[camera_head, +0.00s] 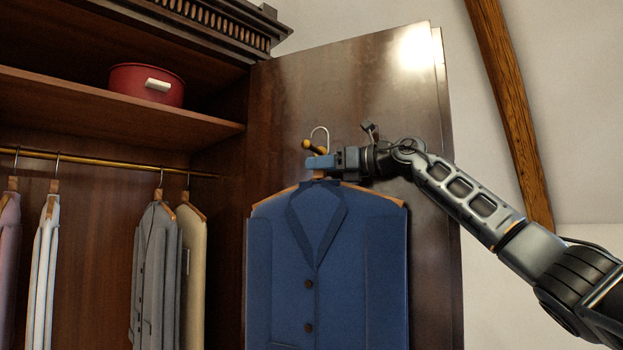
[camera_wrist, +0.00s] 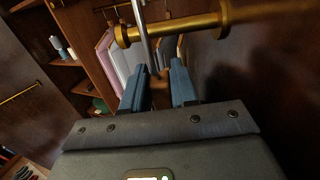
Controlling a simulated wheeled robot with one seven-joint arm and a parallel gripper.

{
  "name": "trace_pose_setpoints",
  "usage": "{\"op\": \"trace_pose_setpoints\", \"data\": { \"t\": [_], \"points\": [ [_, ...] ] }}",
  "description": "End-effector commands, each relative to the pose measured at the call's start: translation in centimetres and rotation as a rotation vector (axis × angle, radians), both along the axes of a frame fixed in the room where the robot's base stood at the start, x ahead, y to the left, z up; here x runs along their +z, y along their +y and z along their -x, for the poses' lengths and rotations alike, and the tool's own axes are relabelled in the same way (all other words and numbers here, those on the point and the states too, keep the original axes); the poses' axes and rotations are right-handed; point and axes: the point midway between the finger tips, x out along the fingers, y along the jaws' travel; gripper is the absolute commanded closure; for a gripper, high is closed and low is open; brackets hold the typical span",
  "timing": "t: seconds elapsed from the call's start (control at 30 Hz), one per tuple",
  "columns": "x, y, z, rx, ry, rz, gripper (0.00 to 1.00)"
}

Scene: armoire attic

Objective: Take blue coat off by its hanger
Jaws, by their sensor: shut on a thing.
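The blue coat (camera_head: 325,270) hangs upright on a wooden hanger (camera_head: 265,199) in front of the open armoire door. The hanger's metal hook (camera_head: 321,130) arches above a brass peg (camera_head: 309,144) on the door, with a visible gap beneath its top. In the wrist view, the hook's metal shaft (camera_wrist: 143,38) crosses in front of the brass peg (camera_wrist: 180,29). My gripper (camera_head: 320,163) is shut on the hanger's neck, just below the peg. Its two blue fingers (camera_wrist: 158,88) flank the wooden neck in the wrist view. The coat is not clearly visible there.
The armoire door (camera_head: 290,100) stands behind the coat. To the left, several garments, including a grey jacket (camera_head: 155,270), hang from a brass rail (camera_head: 100,163). A red round box (camera_head: 147,83) sits on the shelf above. A sloping wooden beam (camera_head: 512,110) and pale wall are at right.

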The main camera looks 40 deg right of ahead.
Motion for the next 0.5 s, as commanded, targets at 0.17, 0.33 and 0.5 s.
{"op": "trace_pose_setpoints", "data": {
  "t": [0.17,0.33,0.5],
  "points": [
    [0.1,-1.0,2.3,-0.002,-0.006,0.001,1.00],
    [0.1,-1.9,4.2,-0.002,-0.006,0.001,1.00],
    [0.1,-2.7,6.2,-0.001,-0.004,0.000,1.00]
  ]
}}
